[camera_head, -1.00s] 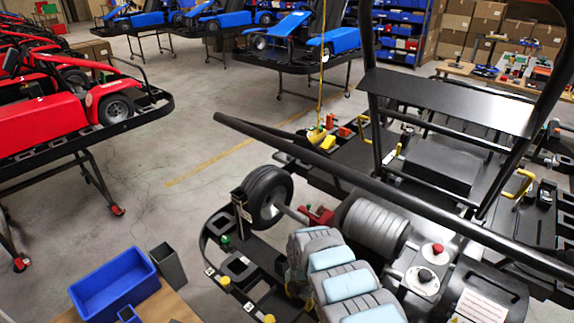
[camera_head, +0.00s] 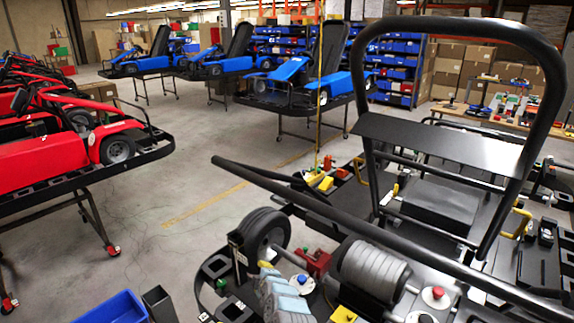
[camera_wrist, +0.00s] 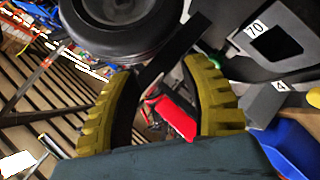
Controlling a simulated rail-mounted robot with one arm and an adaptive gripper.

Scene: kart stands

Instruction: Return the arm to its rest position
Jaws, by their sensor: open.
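My gripper (camera_wrist: 165,85) shows in the wrist view with its two yellow ribbed fingers spread apart. The gap between them is empty. A red part (camera_wrist: 178,118) shows beyond the gap, apart from the fingers. The gripper itself cannot be made out there.
A black wheel (camera_head: 262,238) stands at the near kart frame; a wheel (camera_wrist: 115,25) is close above the fingers in the wrist view. A long black bar (camera_head: 370,232) crosses the frame. A blue bin (camera_head: 112,308) is at lower left. Open floor (camera_head: 190,190) lies left.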

